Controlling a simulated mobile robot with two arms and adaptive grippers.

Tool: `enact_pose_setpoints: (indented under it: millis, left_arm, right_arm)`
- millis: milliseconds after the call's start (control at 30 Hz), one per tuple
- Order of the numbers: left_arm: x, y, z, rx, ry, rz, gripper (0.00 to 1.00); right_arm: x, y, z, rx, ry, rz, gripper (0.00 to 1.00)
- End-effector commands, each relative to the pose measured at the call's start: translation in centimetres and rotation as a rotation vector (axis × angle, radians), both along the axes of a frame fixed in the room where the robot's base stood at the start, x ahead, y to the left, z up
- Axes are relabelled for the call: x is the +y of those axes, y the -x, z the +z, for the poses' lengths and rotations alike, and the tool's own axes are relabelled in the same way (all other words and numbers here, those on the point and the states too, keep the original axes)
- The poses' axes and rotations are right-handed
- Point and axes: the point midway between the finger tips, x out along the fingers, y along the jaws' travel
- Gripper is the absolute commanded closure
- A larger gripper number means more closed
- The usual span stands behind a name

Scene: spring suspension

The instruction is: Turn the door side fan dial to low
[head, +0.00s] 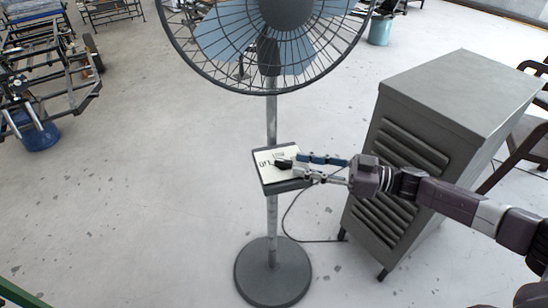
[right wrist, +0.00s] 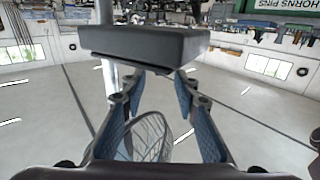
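The fan's control box (head: 287,184) is a flat dark box with a white top face, mounted partway up the fan's pole (head: 272,215). Its face carries hand-lettered marks, among them what looks like OFF at the left. A small black dial (head: 283,163) sits on that face; which mark it points to is unclear. My right gripper (head: 297,166) comes in from the right, fingers apart, tips beside or around the dial; contact cannot be told. In the right wrist view, the box (right wrist: 145,45) lies beyond the spread fingertips (right wrist: 148,85), and the dial is hidden. My left gripper is out of view.
The fan's round cage (head: 265,85) is above the box and its round base (head: 273,272) is below. A grey metal cabinet (head: 455,95) stands close at the right, under my right arm. A cable hangs from the box.

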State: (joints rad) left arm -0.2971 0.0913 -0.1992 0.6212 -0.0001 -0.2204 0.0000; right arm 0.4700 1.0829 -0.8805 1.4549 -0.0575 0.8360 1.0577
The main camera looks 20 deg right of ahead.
Motion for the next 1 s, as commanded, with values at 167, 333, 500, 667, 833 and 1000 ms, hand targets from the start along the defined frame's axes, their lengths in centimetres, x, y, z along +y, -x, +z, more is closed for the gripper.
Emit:
enact_pose_setpoints:
  millis: [167, 333, 500, 667, 833, 1000]
  left_arm:
    - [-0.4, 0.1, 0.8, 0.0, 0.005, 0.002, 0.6]
    - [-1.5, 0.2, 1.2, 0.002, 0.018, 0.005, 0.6]
    - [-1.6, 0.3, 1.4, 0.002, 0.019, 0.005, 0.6]
    - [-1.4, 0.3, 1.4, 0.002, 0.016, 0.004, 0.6]
    - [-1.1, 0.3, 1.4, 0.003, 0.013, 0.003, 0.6]
    - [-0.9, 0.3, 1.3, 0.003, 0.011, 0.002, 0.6]
  right_arm:
    - [2.7, -1.5, 0.4, -0.002, -0.004, 0.003, 0.72]
    - [4.8, -2.7, 0.2, -0.001, -0.003, 0.001, 0.72]
    - [5.8, -3.3, 0.1, -0.002, -0.001, 0.0, 0.72]
    - [5.9, -3.4, 0.0, -0.001, -0.001, 0.0, 0.72]
    - [5.9, -3.4, 0.0, -0.001, -0.001, 0.0, 0.78]
    - [5.9, -3.4, 0.0, -0.001, -0.001, 0.0, 0.97]
